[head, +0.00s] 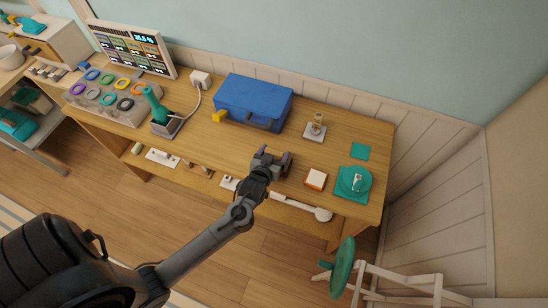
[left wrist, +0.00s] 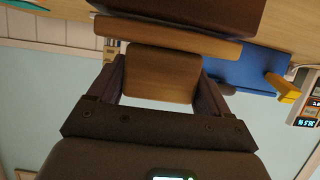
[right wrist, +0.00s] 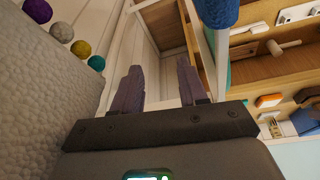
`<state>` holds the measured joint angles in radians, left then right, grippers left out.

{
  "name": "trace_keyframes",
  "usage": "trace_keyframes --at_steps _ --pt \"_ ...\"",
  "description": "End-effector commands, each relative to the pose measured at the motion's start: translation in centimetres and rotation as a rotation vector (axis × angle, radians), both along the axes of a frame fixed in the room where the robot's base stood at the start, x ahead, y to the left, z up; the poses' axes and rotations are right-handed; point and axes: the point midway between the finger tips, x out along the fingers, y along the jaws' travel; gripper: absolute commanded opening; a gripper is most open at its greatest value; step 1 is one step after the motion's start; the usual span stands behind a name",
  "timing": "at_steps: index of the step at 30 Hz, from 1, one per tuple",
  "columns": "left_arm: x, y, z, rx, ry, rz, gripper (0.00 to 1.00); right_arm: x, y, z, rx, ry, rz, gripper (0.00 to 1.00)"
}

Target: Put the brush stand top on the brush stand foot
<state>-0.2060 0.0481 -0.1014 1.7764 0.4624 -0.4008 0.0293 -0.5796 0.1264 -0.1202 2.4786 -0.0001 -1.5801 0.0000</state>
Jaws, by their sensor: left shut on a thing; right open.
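My left gripper (head: 274,157) is above the front part of the wooden table. In the left wrist view it (left wrist: 160,70) is shut on a wooden piece (left wrist: 160,88). A wider pale wood strip and a dark brown block show beyond that piece; I cannot tell whether they are joined to it. I take the held piece as the brush stand top; the head view hardly shows it. A small stand with a pale square base (head: 314,135) and an upright part is at the back right; I cannot tell whether it is the brush stand foot. My right gripper (right wrist: 158,75) is open and empty.
A blue box (head: 252,102) stands behind my left gripper. A teal tool in a grey holder (head: 166,126) is to the left. An orange-and-white block (head: 316,179) and a teal mat (head: 346,195) lie to the right. Several small things sit on a lower level along the front.

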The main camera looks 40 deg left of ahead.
Motion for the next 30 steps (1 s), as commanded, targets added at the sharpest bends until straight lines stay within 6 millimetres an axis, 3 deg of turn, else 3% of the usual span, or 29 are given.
trace_keyframes --at_steps 13,14,18,30 --pt "0.01 0.01 -0.46 0.000 -0.001 0.000 0.45 0.02 0.09 -0.24 0.004 -0.001 -0.003 0.43" --pt "0.00 0.01 -0.52 0.000 0.000 0.000 0.80 0.03 0.11 -0.24 0.005 -0.001 -0.004 0.43" --pt "0.00 0.01 -0.46 0.000 0.000 0.000 1.00 0.03 0.18 -0.20 0.009 -0.002 -0.006 0.43" --pt "-0.60 -0.27 0.07 -0.001 0.001 -0.001 1.00 0.02 0.23 -0.04 0.010 -0.002 -0.006 0.43"
